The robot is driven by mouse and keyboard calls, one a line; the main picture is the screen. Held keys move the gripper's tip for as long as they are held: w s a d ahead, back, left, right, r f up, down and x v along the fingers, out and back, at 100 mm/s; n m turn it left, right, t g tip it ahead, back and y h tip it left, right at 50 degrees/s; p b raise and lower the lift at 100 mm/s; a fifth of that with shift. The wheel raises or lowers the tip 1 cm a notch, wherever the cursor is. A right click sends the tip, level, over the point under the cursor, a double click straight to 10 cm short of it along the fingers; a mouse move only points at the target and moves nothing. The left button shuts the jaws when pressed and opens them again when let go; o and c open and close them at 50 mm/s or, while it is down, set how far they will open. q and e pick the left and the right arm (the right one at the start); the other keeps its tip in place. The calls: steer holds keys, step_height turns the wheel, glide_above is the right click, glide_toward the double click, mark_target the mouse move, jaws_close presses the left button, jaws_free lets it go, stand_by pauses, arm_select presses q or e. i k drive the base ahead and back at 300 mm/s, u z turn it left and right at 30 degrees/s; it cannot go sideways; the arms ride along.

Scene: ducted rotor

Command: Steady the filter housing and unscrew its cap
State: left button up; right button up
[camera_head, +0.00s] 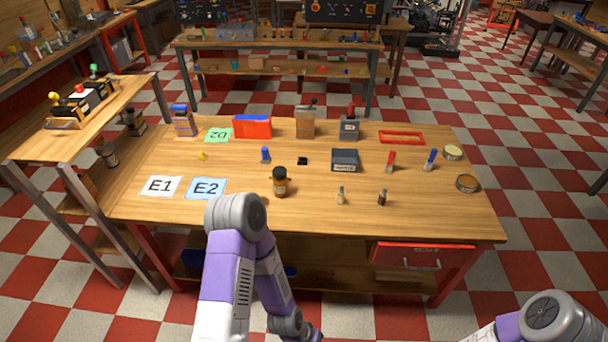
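A small brown jar-like body with a dark cap (280,181) stands upright near the front middle of the workbench; it looks like the filter housing, though I cannot be sure. The cap sits on top of it. My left arm rises in front of the bench, bends near the front edge, and runs back down out of the picture. Nothing touches the brown jar.
On the workbench (420,215) are cards E1 (161,187) and E2 (206,188), a red-blue box (252,127), a dark box (345,160), a red frame (401,137) and two small bottles (340,195) (382,197). Bare wood surrounds the jar. A red drawer (420,256) hangs below.

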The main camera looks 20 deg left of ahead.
mark_target(280, 186)
steer(key=u, duration=0.45)
steer(key=i, duration=0.95)
steer(key=u, duration=0.75)
